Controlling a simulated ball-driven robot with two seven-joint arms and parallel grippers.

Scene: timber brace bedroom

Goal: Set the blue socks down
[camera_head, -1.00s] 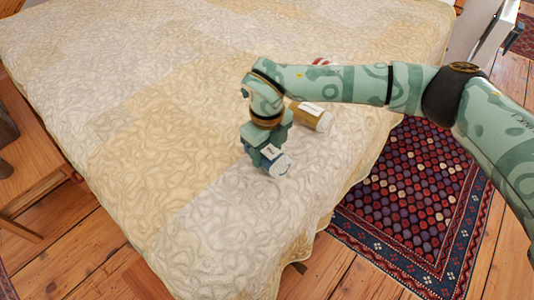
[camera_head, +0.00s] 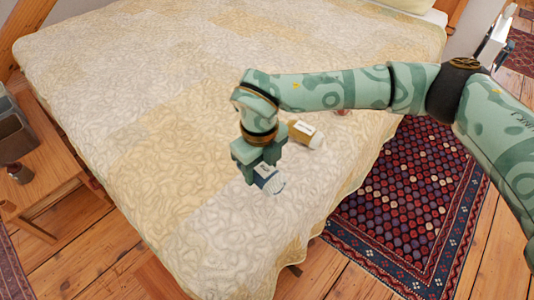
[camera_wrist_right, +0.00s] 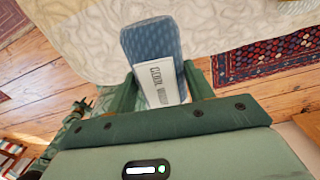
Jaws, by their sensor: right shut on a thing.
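The blue socks (camera_head: 268,180) are a small rolled bundle with a white paper band. My right gripper (camera_head: 262,172) is shut on them, over the near part of the bed (camera_head: 190,210). In the right wrist view the blue socks (camera_wrist_right: 152,55) show between the two green fingers of my right gripper (camera_wrist_right: 160,92), with printed text on the band. Whether the socks touch the quilt I cannot tell. My left gripper is not in view.
A mustard-yellow rolled bundle with a white label (camera_head: 305,133) lies on the bed just beyond my right gripper. A patterned rug (camera_head: 425,200) lies on the floor at right. A wooden bedside table (camera_head: 45,170) stands at left. The quilt around is mostly clear.

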